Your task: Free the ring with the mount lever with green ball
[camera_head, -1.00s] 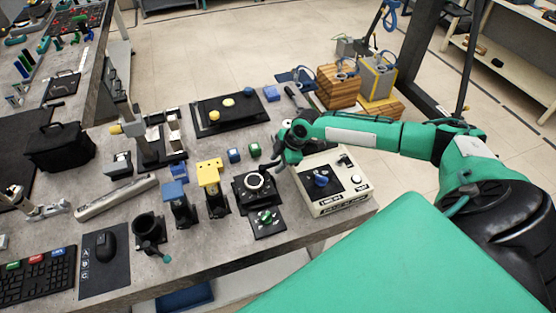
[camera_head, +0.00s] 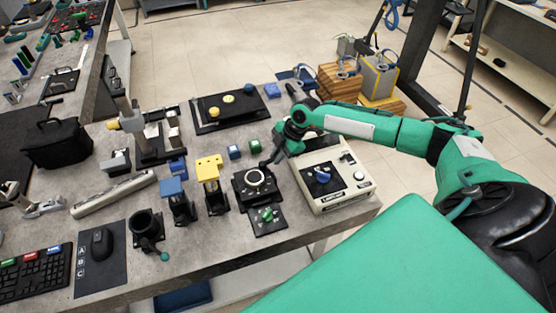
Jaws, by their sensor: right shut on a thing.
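A black square mount (camera_head: 241,191) holds a pale ring (camera_head: 255,178) on its top, near the middle of the table. My right gripper (camera_head: 267,162) is low at the mount's far right corner, close beside the ring. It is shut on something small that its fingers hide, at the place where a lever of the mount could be. I cannot make out a green ball there. A green knob (camera_head: 267,214) on a black plate stands just in front of the mount. My left gripper is not in view.
A white control box (camera_head: 345,190) with a blue knob stands right of the mount. A yellow-topped stand (camera_head: 209,170) and blue-topped stand (camera_head: 172,187) are to its left. A black cup (camera_head: 145,223) has a teal-ended lever. Green and blue cubes lie behind.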

